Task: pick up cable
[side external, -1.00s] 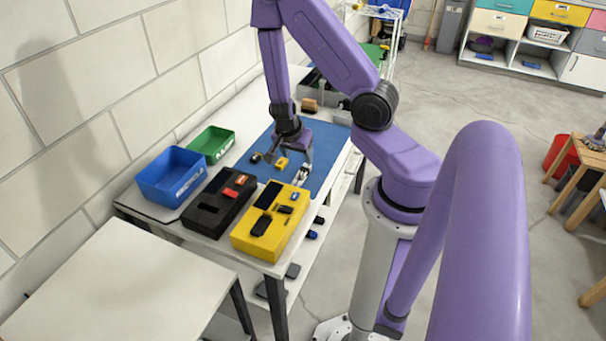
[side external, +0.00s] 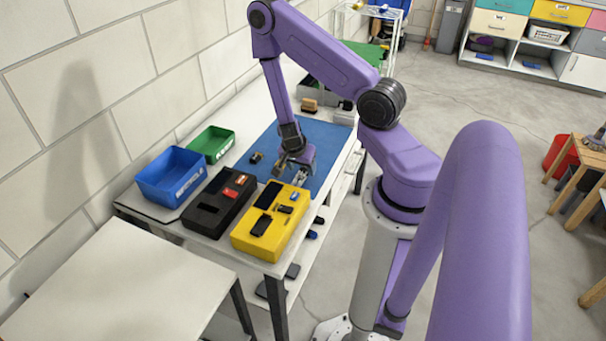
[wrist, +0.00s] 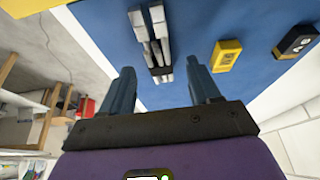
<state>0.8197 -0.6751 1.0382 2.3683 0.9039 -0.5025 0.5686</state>
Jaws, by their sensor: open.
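A pale grey, folded bundle with dark bands, which looks like the cable (wrist: 158,35), lies on the blue mat (wrist: 95,18) in the wrist view. In the side view the cable (side external: 302,179) is a small pale shape near the mat's front end, partly beside my fingers. My gripper (wrist: 160,66) is open and empty, with its two fingers apart. In the wrist view the cable lies ahead of the gap between the fingertips, with no visible contact. In the side view my gripper (side external: 291,170) is low over the mat, close to the cable.
A yellow block (wrist: 226,55) and a black item (wrist: 296,41) lie on the mat right of the cable in the wrist view. A yellow tray (side external: 290,228), black tray (side external: 207,213), blue bin (side external: 163,186) and green bin (side external: 222,136) stand close by on the table.

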